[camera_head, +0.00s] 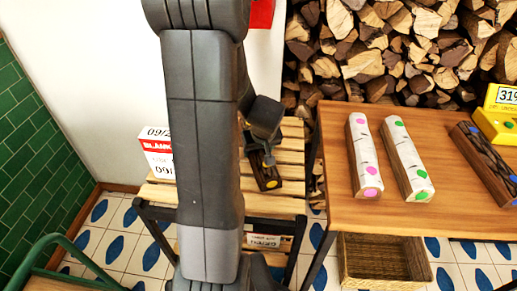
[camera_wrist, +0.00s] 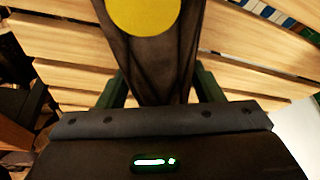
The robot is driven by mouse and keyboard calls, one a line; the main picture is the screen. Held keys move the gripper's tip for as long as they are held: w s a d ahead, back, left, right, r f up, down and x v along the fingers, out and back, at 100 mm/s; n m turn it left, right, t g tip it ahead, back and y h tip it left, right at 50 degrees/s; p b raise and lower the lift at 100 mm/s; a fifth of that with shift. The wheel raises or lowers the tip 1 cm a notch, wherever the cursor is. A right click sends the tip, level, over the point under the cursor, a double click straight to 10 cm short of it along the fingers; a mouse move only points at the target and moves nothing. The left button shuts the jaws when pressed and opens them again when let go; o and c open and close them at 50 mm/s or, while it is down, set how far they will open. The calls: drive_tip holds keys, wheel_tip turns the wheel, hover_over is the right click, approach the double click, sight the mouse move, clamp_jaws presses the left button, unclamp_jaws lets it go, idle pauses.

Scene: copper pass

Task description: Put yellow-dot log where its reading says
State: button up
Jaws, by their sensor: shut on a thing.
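The yellow-dot log (camera_head: 266,176) is dark brown with a yellow dot on its end. It is over the slatted wooden rack, left of the table. My gripper (camera_head: 262,148) is shut on it from above. In the wrist view the log (camera_wrist: 152,62) stands between the two fingers, its yellow dot near the top edge. Whether it rests on the slats or hangs just above them I cannot tell.
The table (camera_head: 330,130) bears white-bark logs with pink dots (camera_head: 363,155) and green dots (camera_head: 405,160), and a dark blue-dot log (camera_head: 487,160). A red-and-white box (camera_head: 157,150) stands on the slatted rack (camera_head: 290,205). A label (camera_head: 263,241) hangs lower.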

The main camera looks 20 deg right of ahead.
drive_tip(key=o, duration=1.6)
drive_tip(key=shift+c, duration=0.2)
drive_tip(key=shift+s+r+p, duration=0.1)
drive_tip(key=shift+r+p, duration=0.25)
drive_tip(key=shift+r, duration=0.2)
drive_tip(key=p+v, duration=0.1)
drive_tip(key=v, duration=1)
drive_tip(key=shift+s+p, duration=0.2)
drive_tip(key=shift+p, duration=0.2)
drive_tip(key=b+x, duration=0.2)
drive_tip(key=x, duration=1)
drive_tip(key=shift+w+f, duration=0.1)
drive_tip(key=shift+f, duration=0.15)
drive_tip(key=shift+r, duration=1.25)
